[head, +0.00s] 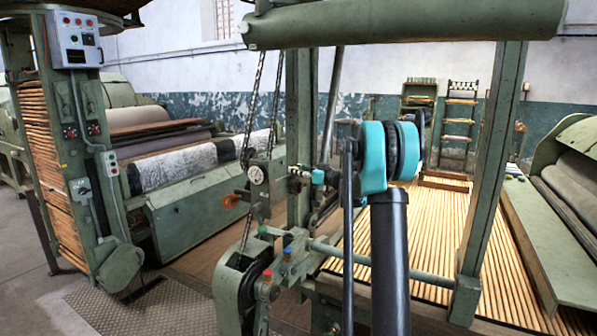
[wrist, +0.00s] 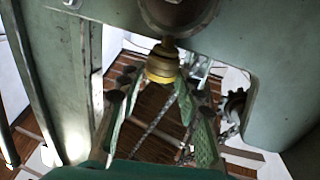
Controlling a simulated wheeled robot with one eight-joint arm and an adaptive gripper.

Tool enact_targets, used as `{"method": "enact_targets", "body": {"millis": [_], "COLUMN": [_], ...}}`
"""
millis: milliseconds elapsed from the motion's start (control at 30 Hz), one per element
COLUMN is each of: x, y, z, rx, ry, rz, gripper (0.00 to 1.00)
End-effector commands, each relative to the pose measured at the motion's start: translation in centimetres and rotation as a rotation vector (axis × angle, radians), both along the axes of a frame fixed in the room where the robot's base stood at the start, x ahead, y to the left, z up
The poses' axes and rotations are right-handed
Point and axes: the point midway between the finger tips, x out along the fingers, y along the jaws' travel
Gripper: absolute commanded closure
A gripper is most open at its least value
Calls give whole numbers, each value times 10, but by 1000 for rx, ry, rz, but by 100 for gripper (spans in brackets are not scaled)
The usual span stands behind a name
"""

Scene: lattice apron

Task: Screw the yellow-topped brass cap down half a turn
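The yellow-topped brass cap (wrist: 162,66) shows in the wrist view, below a dark round fitting on a green machine part. Its yellow band faces my gripper. My gripper (wrist: 158,88) is open, with a green-padded finger on each side of the cap. I see gaps between the fingers and the cap, and cannot tell any contact. In the head view my gripper (head: 299,173) is small, beside the green post and close to the round gauge. I cannot make out the yellow-topped cap there.
A round gauge (head: 256,174), hanging chains (head: 251,112) and a green post (head: 300,130) stand close to my gripper. Caps with green (head: 262,230), blue (head: 287,251) and red (head: 267,273) tops sit lower down. A toothed wheel (wrist: 234,104) is at the right in the wrist view.

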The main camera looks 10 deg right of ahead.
Motion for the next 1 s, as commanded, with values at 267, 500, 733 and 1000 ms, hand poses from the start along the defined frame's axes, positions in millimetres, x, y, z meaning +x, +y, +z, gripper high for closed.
{"method": "enact_targets", "body": {"millis": [267,500,733,1000], "x": [0,-5,-34,-73], "y": [0,-5,-32,-66], "z": [0,0,0,0], "rx": [0,-1,-1,-1], "ry": [0,0,1,1], "rz": [1,0,-2,-2], "gripper": [47,47,47,47]}}
